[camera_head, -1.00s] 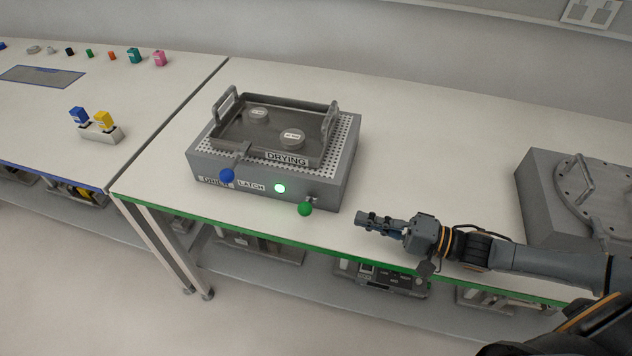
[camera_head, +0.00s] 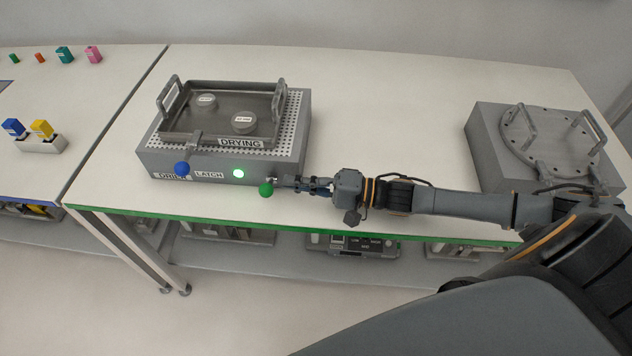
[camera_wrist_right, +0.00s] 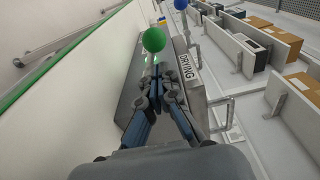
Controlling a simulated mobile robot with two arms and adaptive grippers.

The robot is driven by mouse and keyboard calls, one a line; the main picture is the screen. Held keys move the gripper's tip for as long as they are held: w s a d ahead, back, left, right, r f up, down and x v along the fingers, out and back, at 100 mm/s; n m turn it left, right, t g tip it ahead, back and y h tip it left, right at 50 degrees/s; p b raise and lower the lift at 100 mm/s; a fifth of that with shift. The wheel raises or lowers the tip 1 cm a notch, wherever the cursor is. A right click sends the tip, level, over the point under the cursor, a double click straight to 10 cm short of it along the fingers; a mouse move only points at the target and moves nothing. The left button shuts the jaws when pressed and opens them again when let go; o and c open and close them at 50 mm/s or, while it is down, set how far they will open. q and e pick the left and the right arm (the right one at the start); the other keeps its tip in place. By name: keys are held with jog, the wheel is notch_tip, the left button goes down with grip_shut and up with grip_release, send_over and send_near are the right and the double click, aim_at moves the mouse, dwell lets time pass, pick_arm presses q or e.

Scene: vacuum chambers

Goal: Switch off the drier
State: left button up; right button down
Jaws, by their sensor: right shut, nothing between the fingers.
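The drier (camera_head: 225,155) is a grey box labelled DRYING on the white table. Its front has a blue ball knob (camera_head: 181,169) by the word LATCH, a lit green lamp (camera_head: 238,173) and a green ball knob (camera_head: 266,190) at the right end. My right gripper (camera_head: 283,183) is shut and empty, its tips at the green knob in the head view. In the right wrist view the green knob (camera_wrist_right: 153,40) stands just beyond the fingertips (camera_wrist_right: 157,68); I cannot tell whether they touch. My left gripper is out of view.
A metal tray (camera_head: 173,130) with handles and two labelled round pieces sits on the drier. A grey box with a round bolted lid (camera_head: 490,150) stands at the right. The table between them is clear behind my arm. The table's green front edge (camera_head: 200,216) runs below.

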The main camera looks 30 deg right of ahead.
jog(key=shift+x, duration=1)
jog(key=shift+w+a, duration=0.1)
jog(key=shift+w, duration=0.05)
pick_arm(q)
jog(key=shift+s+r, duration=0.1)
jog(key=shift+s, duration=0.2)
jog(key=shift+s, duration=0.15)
